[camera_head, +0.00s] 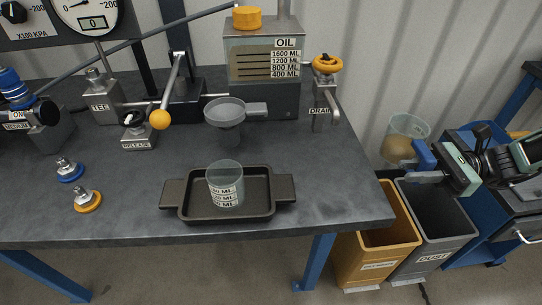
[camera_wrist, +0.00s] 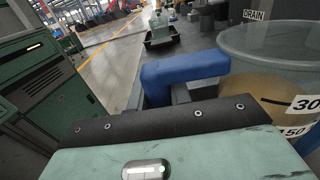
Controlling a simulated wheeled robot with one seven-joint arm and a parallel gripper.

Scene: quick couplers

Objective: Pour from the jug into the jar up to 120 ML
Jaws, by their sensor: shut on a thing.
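The clear jug (camera_head: 404,132) holds amber liquid in its lower part. It is off the right end of the bench, in front of the wall. My gripper (camera_head: 424,160) is shut on the jug at its right side. In the wrist view the jug (camera_wrist: 270,50) is at the right edge, with 300 and 150 labels, partly cut off. The clear jar (camera_head: 226,178) stands upright in the dark tray (camera_head: 173,196), with several ML labels on its front. I see no liquid in it, though the labels cover its lower part. The jug is well to the right of the jar.
A grey funnel (camera_head: 228,111) stands behind the tray. The oil tank (camera_head: 263,60) and drain valve (camera_head: 325,95) are at the back. A yellow bin (camera_head: 375,240) and a grey dust bin (camera_head: 437,222) stand below the jug. The bench top right of the tray is clear.

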